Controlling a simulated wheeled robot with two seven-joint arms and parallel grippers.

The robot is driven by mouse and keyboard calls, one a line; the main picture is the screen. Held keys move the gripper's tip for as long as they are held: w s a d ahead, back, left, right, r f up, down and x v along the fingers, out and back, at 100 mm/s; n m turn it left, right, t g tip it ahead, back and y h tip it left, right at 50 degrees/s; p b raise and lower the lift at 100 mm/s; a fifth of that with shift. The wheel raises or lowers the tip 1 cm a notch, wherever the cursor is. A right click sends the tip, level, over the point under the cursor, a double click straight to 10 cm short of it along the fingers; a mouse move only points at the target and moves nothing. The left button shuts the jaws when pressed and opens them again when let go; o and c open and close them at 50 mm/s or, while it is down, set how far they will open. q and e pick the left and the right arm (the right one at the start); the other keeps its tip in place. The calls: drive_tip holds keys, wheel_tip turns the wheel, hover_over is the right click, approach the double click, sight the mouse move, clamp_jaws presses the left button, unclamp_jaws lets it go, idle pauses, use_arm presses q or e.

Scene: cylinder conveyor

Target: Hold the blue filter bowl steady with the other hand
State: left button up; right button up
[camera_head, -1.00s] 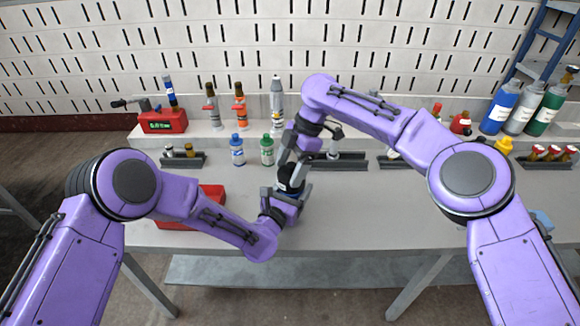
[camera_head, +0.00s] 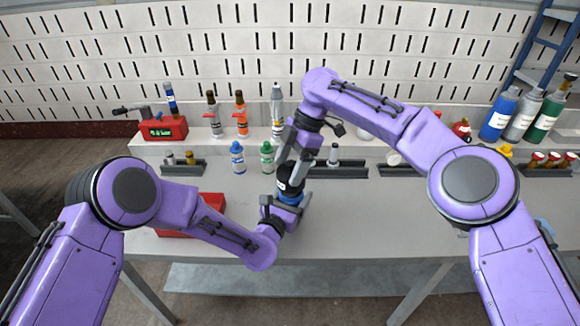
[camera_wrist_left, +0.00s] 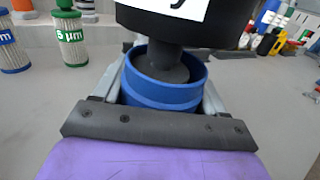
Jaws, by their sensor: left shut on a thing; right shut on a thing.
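The blue filter bowl (camera_wrist_left: 165,97) sits between the two fingers of my left gripper (camera_wrist_left: 165,92), which is shut on it. In the head view only a blue band of the bowl (camera_head: 290,197) shows above my left gripper (camera_head: 286,205). A black filter head (camera_head: 289,177) with a white label is over the bowl. In the left wrist view the head (camera_wrist_left: 180,22) has a dark stem reaching down into the open bowl, and a gap shows between head and rim. My right gripper (camera_head: 290,163) is shut on the head from above; its fingertips are partly hidden.
A blue-capped filter cartridge (camera_head: 237,157) and a green-capped one (camera_head: 267,157) stand behind the bowl. A red tray (camera_head: 212,203) lies left, partly behind my left arm. Dark racks (camera_head: 345,169) line the back. The bench right of the bowl is clear.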

sight(290, 164)
drive_tip(key=shift+r, duration=4.5)
use_arm(q)
drive_tip(key=o, duration=1.2)
drive_tip(key=v, duration=1.1)
drive_tip(key=shift+s+a, duration=0.1)
drive_tip(key=shift+s+a+r, duration=0.1)
drive_tip(key=shift+s+r, duration=0.05)
drive_tip(key=shift+s, duration=0.1)
use_arm(e)
drive_tip(key=shift+r, duration=0.1)
use_arm(q)
wheel_tip(290, 164, up, 6)
drive_tip(key=p, duration=0.6)
drive_tip(key=shift+s+r, duration=0.1)
use_arm(e)
wheel_tip(290, 164, up, 5)
drive_tip(key=shift+f, duration=0.1)
